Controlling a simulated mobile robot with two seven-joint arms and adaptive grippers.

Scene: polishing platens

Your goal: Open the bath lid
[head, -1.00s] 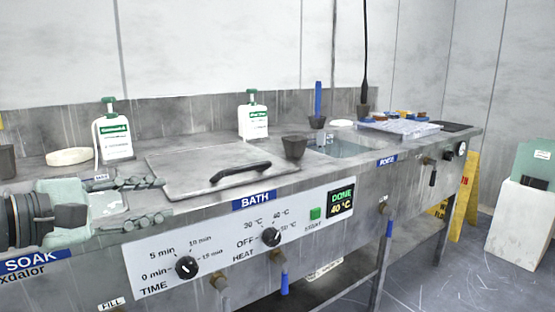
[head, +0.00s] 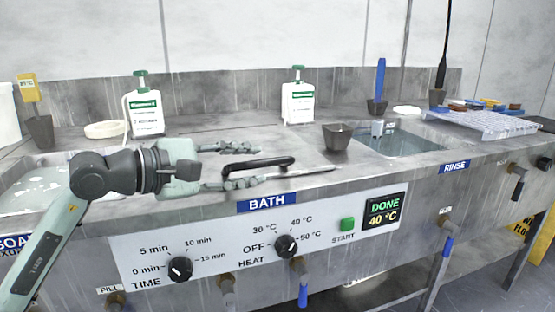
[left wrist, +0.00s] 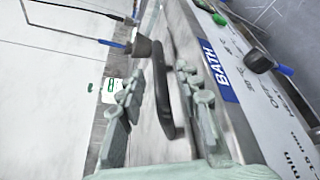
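The flat grey metal bath lid (head: 310,157) lies over the bath behind the blue BATH label, and no opening shows under it. Its black bar handle (head: 280,163) stands near the front edge. My left gripper (head: 252,165) reaches in from the left, low over the lid, with its fingers apart on either side of the handle. In the left wrist view the handle (left wrist: 162,95) runs between the two open fingers (left wrist: 160,76); I see no clear grip on it. My right gripper is not in view.
A grey cup (head: 338,137) stands to the right of the lid, by the rinse basin (head: 400,142). Two white bottles (head: 146,113) (head: 298,103) stand behind. The soak basin (head: 40,182) is at left. The control panel (head: 220,245) faces front, its display reading DONE, 40 °C.

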